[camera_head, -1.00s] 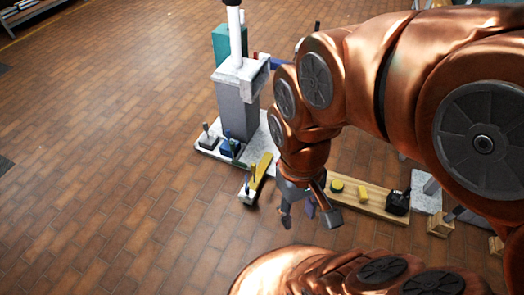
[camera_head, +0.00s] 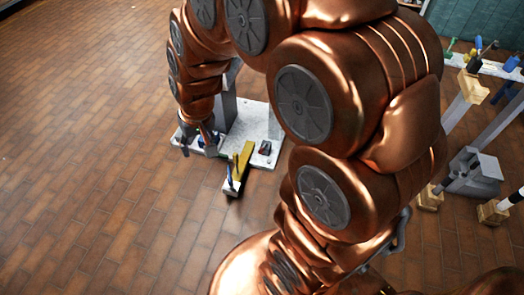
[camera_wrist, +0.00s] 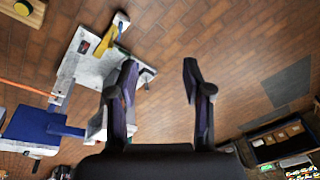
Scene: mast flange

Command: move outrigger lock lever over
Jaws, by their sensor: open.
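I cannot tell whether this is the outrigger lock lever. My gripper (camera_head: 199,140) is open, over the left front corner of the plate, left of the beam. It hides the small levers there.
A grey mast column stands on the plate, mostly behind my arm. My arm hides much of the middle. At right are a grey block (camera_head: 473,172), posts on wooden feet and a rail with coloured handles. The tiled floor at left is clear.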

